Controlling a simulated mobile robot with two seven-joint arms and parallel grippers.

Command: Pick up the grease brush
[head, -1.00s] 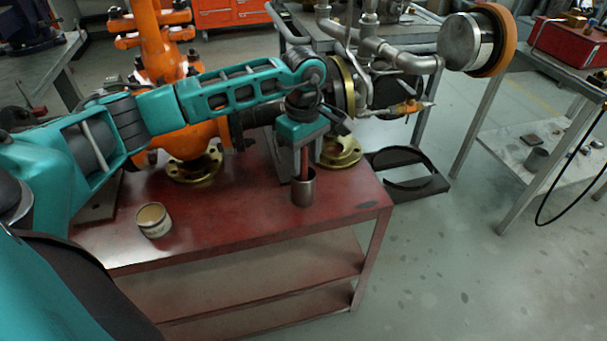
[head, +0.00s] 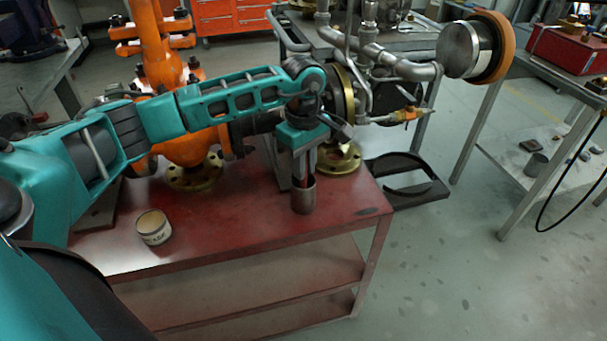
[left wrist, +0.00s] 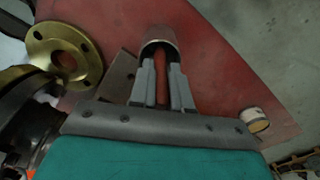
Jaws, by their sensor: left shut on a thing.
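The grease brush (left wrist: 162,88) shows in the left wrist view as a reddish-brown handle standing in a grey metal cup (head: 303,199). The brush's lower end is hidden inside the cup, which also shows in the left wrist view (left wrist: 157,39). My left gripper (head: 303,172) points down over the cup. In the left wrist view its two fingers (left wrist: 161,76) lie on either side of the handle, shut on it, with the fingertips near the cup's rim. In the head view the fingers mostly hide the handle. My right gripper is not in view.
The cup stands on a red table (head: 240,222) near its right front edge. An open tin (head: 153,227) stands at the table's front left. The orange valve (head: 185,145) and its brass flanges (head: 340,160) stand behind. The table's front middle is clear.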

